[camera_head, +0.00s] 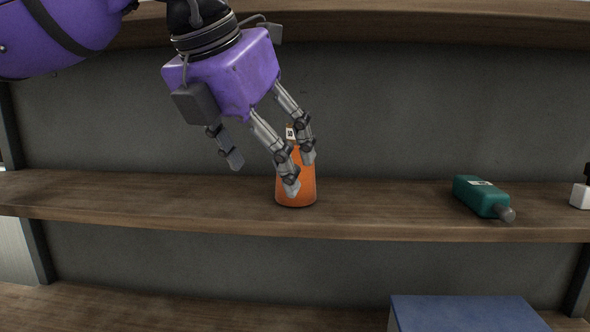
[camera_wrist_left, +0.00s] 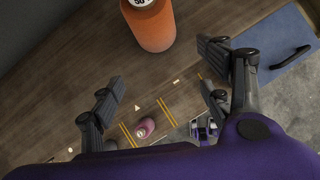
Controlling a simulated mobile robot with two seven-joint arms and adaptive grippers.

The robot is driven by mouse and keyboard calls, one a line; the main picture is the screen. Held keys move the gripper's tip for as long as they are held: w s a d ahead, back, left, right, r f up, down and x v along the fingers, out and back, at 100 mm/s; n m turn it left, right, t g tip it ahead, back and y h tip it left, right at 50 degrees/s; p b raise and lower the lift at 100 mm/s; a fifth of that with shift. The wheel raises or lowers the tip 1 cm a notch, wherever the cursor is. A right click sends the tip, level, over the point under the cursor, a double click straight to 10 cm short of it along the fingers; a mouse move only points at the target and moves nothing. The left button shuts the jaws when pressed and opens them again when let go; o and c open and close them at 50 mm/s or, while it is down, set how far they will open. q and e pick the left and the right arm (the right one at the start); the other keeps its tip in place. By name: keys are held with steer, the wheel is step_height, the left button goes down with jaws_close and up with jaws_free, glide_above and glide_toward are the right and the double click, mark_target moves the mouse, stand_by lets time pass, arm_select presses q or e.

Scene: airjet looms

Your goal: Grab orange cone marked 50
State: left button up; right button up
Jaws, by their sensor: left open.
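The orange cone (camera_head: 299,191) stands upright on the wooden middle shelf. A white label shows near its top in the head view, partly behind my fingers. In the left wrist view the cone (camera_wrist_left: 151,31) is at the top edge, cut off by the frame, with "50" on its label. My left gripper (camera_head: 272,170) comes in from the upper left. Its fingers are spread, with two of them in front of the cone in the picture. In the left wrist view my left gripper (camera_wrist_left: 165,88) is open and empty, and the cone lies beyond the fingertips.
A teal bottle (camera_head: 480,197) lies on the shelf (camera_head: 390,209) to the right, with a white item (camera_head: 581,196) at the right edge. A blue box (camera_head: 465,313) is below. A pink object (camera_wrist_left: 144,128) shows in the left wrist view. The shelf left of the cone is clear.

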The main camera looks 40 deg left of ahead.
mark_target(296, 164)
arm_select(q)
steer(key=shift+w+a, duration=0.2)
steer(key=shift+w, duration=0.9)
steer(key=shift+w+a, duration=0.15)
steer(key=shift+w, duration=0.9)
steer(key=shift+w+a, duration=0.2)
steer(key=shift+w, duration=0.9)
steer(key=x, duration=0.5)
steer(key=shift+f, duration=0.1)
steer(key=shift+c, duration=0.5)
steer(key=c, duration=1.3)
steer(key=shift+c, duration=0.2)
